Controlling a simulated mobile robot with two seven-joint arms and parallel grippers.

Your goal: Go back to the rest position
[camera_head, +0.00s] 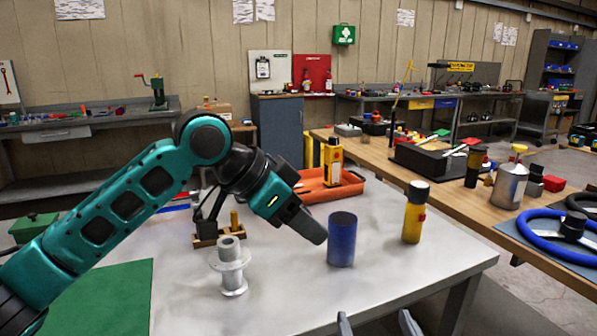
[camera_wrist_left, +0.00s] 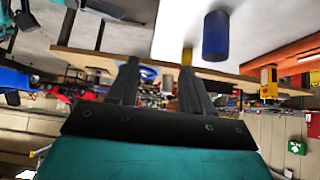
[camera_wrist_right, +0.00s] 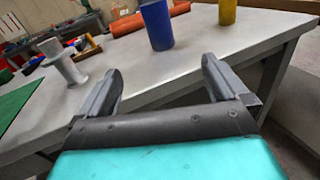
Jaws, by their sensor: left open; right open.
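My left gripper (camera_head: 312,229) reaches over the table from the left in the head view, its tip close to the blue cylinder (camera_head: 341,240). In the left wrist view its two fingers (camera_wrist_left: 155,88) are apart with nothing between them. The blue cylinder stands upright on the table, beyond the fingers in that view (camera_wrist_left: 215,37). My right gripper (camera_head: 379,322) shows only as two fingertips at the bottom edge of the head view. In the right wrist view its fingers (camera_wrist_right: 160,88) are spread and empty, in front of the table's near edge.
A wooden bench (camera_head: 470,205) stands at right. The table's front right is clear.

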